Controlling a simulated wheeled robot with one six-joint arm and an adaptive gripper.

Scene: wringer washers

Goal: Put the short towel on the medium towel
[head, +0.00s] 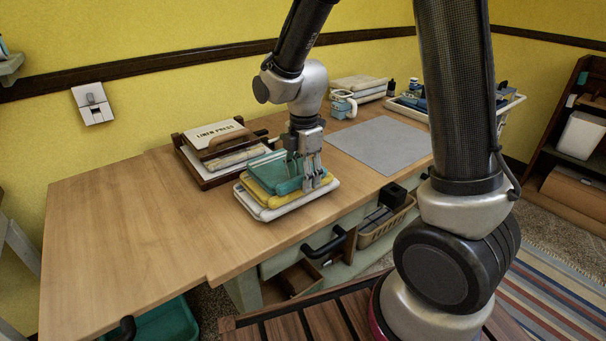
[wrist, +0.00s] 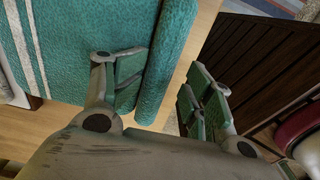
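A teal towel (head: 268,172), the smallest in the stack and apparently the short one, lies over a yellow towel (head: 250,194), apparently the medium one. Whether they touch is unclear. Under these is a white, tray-like piece (head: 264,212). My gripper (head: 305,184) points down at the stack's right side. In the wrist view, my gripper (wrist: 163,92) has its fingers apart, on either side of the teal towel's thick rounded edge (wrist: 168,55). A thin gap shows between this edge and the right finger. The towel's flat striped part (wrist: 70,45) lies left of the fingers.
The linen press (head: 212,133) stands close behind the stack. The wooden table (head: 125,215) is bare at left. An open drawer (head: 292,281) is below the front edge.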

